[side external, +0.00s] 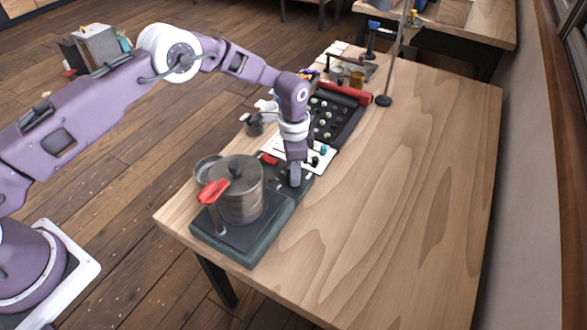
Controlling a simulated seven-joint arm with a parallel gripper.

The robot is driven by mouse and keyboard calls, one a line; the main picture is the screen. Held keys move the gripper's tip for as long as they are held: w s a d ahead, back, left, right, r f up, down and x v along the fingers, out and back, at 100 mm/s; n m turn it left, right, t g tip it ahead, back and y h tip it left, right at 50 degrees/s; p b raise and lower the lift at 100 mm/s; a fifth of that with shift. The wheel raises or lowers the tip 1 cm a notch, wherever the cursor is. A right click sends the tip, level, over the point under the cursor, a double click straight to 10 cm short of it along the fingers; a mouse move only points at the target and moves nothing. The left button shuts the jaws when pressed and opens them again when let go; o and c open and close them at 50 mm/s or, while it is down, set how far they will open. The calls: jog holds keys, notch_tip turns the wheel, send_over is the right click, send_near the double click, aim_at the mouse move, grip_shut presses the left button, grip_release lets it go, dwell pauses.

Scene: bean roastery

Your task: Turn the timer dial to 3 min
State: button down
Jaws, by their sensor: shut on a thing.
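My gripper (295,181) points straight down at the dark control panel (283,197) of the green-based roaster, beside the metal drum. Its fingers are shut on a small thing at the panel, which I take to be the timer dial. The dial is hidden by the fingers, so its pointer and the minute marks cannot be read. The metal drum (240,205) with a lid and a red-handled lever (213,191) stands at the left of my gripper.
Behind my gripper lie a white sheet (282,146) and a black tray (350,128) with several round pieces. A red roll (345,91) and a stand's round base (384,100) are farther back. The table's right side (420,190) is clear.

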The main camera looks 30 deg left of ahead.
jog(key=shift+m, duration=0.8)
jog(key=c, duration=0.9)
grip_release()
notch_tip(320, 180, up, 7)
jog(key=shift+r, duration=0.1)
